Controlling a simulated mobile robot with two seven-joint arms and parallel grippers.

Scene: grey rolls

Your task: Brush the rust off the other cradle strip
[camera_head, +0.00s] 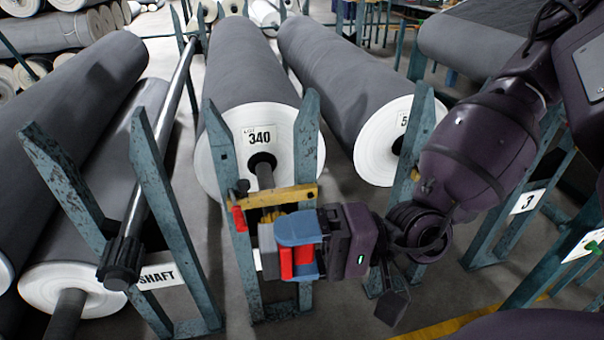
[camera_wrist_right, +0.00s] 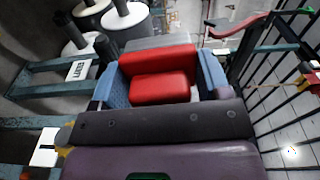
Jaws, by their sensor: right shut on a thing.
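My right gripper (camera_head: 297,250), with blue fingers and red pads, is at the front of the stand holding roll 340 (camera_head: 250,90). It is shut on a pale grey block (camera_head: 268,248), apparently the brush, mostly hidden by the fingers. In the right wrist view the gripper (camera_wrist_right: 160,80) shows its red pads, with a grey edge (camera_wrist_right: 160,43) beyond them. I cannot make out the cradle strips or any rust clearly. My left gripper is out of view.
Teal posts (camera_head: 306,145) stand close on both sides of the roll. A second grey roll (camera_head: 335,75) lies to the right. A long shaft (camera_head: 160,140) with a black end lies to the left, near the SHAFT label (camera_head: 160,277). Bare floor shows between the stands.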

